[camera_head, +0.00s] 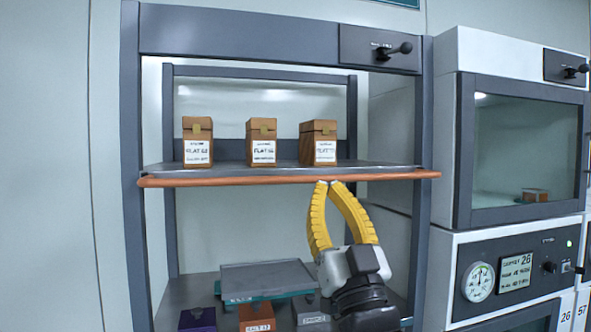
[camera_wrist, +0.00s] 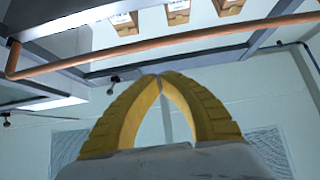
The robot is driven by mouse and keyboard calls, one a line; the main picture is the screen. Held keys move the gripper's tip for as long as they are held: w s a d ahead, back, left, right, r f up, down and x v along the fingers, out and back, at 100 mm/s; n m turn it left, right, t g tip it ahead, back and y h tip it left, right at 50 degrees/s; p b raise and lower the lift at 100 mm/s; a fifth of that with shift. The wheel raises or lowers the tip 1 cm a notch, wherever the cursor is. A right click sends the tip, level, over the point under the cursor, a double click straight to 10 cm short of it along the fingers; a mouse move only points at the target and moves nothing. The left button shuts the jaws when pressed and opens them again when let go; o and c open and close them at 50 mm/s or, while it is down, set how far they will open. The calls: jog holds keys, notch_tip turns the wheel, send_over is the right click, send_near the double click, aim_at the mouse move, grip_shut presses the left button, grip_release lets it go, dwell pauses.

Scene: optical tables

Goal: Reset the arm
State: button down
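My gripper (camera_head: 329,184) has two yellow fingers pointing up, their tips together and nothing between them. In the head view it is in front of the rack, with the tips near the shelf's copper-coloured front rail (camera_head: 240,181). In the wrist view the gripper (camera_wrist: 161,76) also shows with its tips meeting, and the rail (camera_wrist: 150,45) crosses above the tips. I cannot tell how close the tips are to the rail.
Three brown boxes (camera_head: 262,142) with white labels stand on the upper shelf (camera_head: 290,168). Below are a grey-topped tray (camera_head: 268,277), a purple block (camera_head: 197,320), an orange block (camera_head: 256,318) and a grey block (camera_head: 311,311). A cabinet with a glass door (camera_head: 520,140) stands at right.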

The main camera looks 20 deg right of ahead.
jog(key=shift+v, duration=0.8)
jog(key=shift+s, duration=0.1)
notch_tip(320, 180, down, 32)
jog(key=w+g+b, duration=0.2)
jog(key=g+b, duration=0.8)
jog(key=b, duration=0.1)
jog(key=s+f+g+b, duration=0.3)
jog(key=s+f+g, duration=0.2)
jog(key=f, duration=0.8)
jog(key=s+f+g+b, duration=0.3)
jog(key=s+f+g, duration=0.2)
jog(key=s+f, duration=0.4)
notch_tip(320, 180, down, 4)
jog(key=shift+f+b, duration=0.1)
jog(key=shift+b, duration=0.25)
